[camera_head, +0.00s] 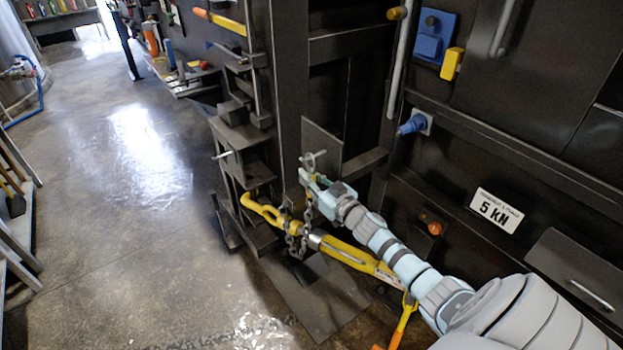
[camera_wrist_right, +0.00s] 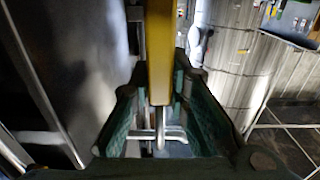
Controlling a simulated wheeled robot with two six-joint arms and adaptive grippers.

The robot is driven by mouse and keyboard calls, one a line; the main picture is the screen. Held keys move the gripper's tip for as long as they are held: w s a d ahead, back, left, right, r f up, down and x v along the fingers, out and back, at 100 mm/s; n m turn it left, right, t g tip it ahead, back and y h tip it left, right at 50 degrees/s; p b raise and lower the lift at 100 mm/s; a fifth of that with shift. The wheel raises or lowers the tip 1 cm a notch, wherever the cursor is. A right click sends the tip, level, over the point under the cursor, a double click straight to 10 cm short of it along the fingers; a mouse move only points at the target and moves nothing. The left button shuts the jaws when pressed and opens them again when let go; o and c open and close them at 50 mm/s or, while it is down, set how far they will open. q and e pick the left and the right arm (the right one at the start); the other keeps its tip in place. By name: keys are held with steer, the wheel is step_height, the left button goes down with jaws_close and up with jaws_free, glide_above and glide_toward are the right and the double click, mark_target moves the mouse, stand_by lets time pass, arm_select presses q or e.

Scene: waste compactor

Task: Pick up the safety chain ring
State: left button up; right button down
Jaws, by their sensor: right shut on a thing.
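My right gripper (camera_head: 312,181) is at the end of the pale blue arm, against the dark machine frame. It is shut on what looks like the safety chain ring (camera_wrist_right: 160,128), a grey metal loop between the green finger pads in the right wrist view. A dark chain (camera_head: 291,235) hangs below the gripper and loops around the yellow tensioner bar (camera_head: 345,253). In the head view the fingers hide most of the ring. A yellow bar (camera_wrist_right: 160,50) crosses the upper middle of the wrist view, above the ring. My left gripper is not in view.
A metal pin with a cross handle (camera_head: 313,157) stands just above the gripper. A blue knob (camera_head: 413,124) and a "5 KN" plate (camera_head: 497,210) are on the machine to the right. Open concrete floor (camera_head: 120,220) lies to the left.

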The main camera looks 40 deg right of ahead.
mark_target(311, 171)
steer(key=shift+r+p, duration=0.45)
steer(key=shift+r, duration=0.2)
step_height(311, 171, up, 3)
steer(key=shift+w+f+p, duration=0.1)
steer(key=shift+f+p, duration=0.1)
steer(key=shift+p, duration=0.85)
steer(key=a+p, duration=0.1)
steer(key=a, duration=1.7)
steer(key=shift+w+f+p, duration=0.15)
steer(key=shift+f+p, duration=0.05)
steer(key=shift+p, duration=0.15)
